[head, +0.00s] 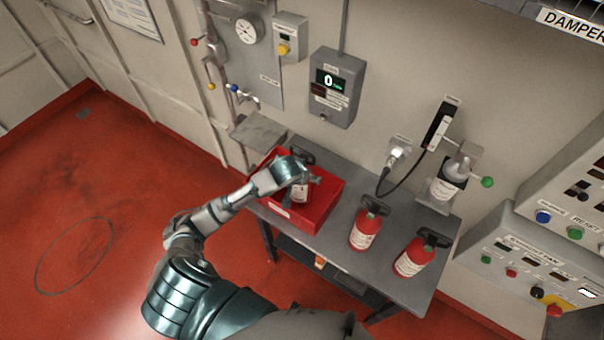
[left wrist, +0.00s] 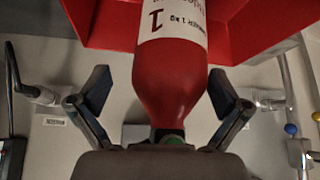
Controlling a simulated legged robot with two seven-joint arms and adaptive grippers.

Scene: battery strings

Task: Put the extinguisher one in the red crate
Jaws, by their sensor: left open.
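Extinguisher one (head: 300,193), a red bottle with a white label, stands inside the red crate (head: 325,207) on the grey table. In the left wrist view the bottle (left wrist: 172,75) shows a large 1 on its label, with the crate's red walls (left wrist: 245,30) around it. My left gripper (head: 302,178) is at the bottle's neck. Its two fingers stand apart on either side, with gaps to the bottle, so it is open. A black handle (head: 299,156) shows just behind the gripper. The gripper hides part of the bottle. My right gripper is not in view.
Two more extinguishers, a middle one (head: 364,233) and a right one (head: 411,258), stand on the table (head: 383,264) right of the crate. A control panel (head: 540,265) is at the right.

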